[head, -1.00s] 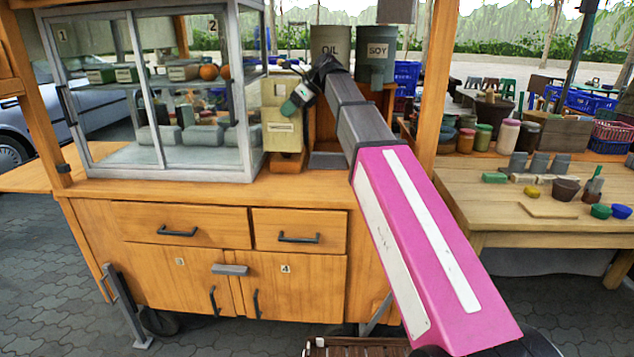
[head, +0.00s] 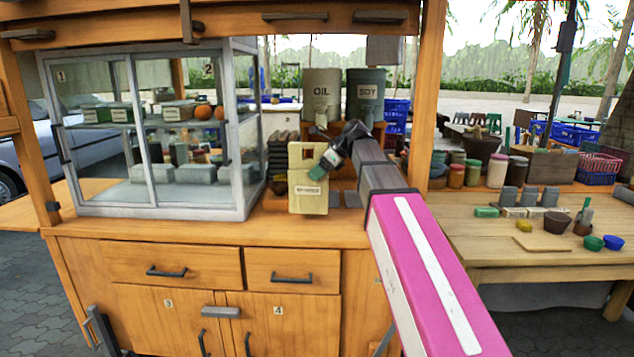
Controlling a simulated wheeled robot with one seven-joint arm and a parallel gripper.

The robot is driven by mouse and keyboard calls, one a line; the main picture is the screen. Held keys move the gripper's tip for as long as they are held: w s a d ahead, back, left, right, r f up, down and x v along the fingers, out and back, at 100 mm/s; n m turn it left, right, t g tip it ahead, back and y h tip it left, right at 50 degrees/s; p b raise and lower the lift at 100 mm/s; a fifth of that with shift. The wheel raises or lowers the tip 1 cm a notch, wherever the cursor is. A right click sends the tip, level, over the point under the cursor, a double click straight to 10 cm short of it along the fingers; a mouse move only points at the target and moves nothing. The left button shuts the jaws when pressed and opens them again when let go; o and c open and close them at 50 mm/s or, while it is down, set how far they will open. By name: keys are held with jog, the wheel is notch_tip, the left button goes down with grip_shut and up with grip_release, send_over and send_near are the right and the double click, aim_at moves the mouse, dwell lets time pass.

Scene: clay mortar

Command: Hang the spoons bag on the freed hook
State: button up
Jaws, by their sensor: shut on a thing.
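My gripper (head: 329,164) reaches in from the right and is shut on a flat cream bag (head: 307,199). The bag hangs upright in front of the cart's counter, right of the glass cabinet. It has a white label that is too small to read for sure, and a dark reddish opening near its top. The dark gripper covers the bag's upper right part, and the fingertips are hard to make out. I cannot pick out a free hook for certain; dark fittings (head: 295,17) sit along the cart's top beam.
The glass cabinet (head: 150,205) stands left of the bag. OIL (head: 321,95) and SOY (head: 365,92) canisters stand behind my arm. A wooden post (head: 432,80) rises right of my arm. A side table (head: 500,252) with jars and bowls is at right.

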jog(key=shift+f, duration=1.95)
jog(key=o, duration=1.4)
